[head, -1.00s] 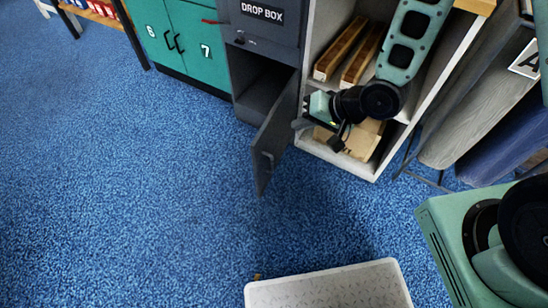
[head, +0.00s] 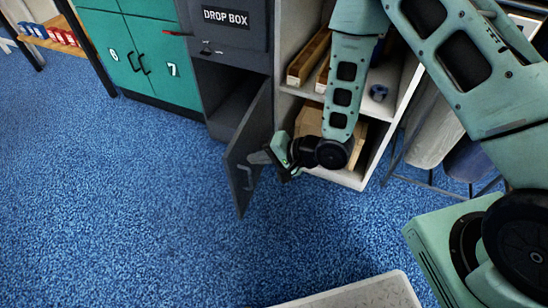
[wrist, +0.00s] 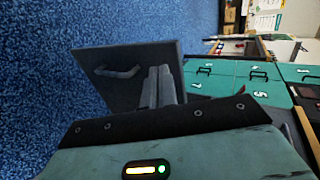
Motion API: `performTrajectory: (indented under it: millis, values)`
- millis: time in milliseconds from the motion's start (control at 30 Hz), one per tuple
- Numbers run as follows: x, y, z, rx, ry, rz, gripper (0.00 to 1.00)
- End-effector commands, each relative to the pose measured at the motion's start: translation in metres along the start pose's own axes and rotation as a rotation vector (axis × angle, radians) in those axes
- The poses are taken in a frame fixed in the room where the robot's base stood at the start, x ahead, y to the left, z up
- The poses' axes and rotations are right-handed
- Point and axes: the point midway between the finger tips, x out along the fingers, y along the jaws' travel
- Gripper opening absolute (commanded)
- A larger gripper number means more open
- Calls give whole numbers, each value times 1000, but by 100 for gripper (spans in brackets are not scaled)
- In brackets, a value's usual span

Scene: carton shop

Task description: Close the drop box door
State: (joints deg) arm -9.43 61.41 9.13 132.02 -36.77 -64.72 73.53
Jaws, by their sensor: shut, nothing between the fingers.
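My gripper (head: 258,157) is shut and empty, at the outer face near the handle. In the wrist view the fingers (wrist: 160,86) point at the door (wrist: 142,62), right of its handle (wrist: 118,72). I cannot tell whether they touch the door.
An open shelf (head: 352,181) with wooden trays and a cardboard box stands right of the drop box, close behind my gripper. Teal lockers (head: 135,50) stand to the left. Blue carpet (head: 120,200) is clear left of the door. A pale, light-topped object (head: 370,295) is at the bottom.

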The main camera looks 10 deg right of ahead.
Motion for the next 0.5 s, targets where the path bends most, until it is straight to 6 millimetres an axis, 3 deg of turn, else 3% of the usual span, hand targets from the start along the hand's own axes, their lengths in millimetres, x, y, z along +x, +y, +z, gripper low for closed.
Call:
performTrajectory:
  millis: [33,200,500]
  values:
    - [12,2,1,-3,-3,-1,0]
    - [34,-12,1,-4,-2,-2,0]
    - [47,-20,0,0,1,1,0]
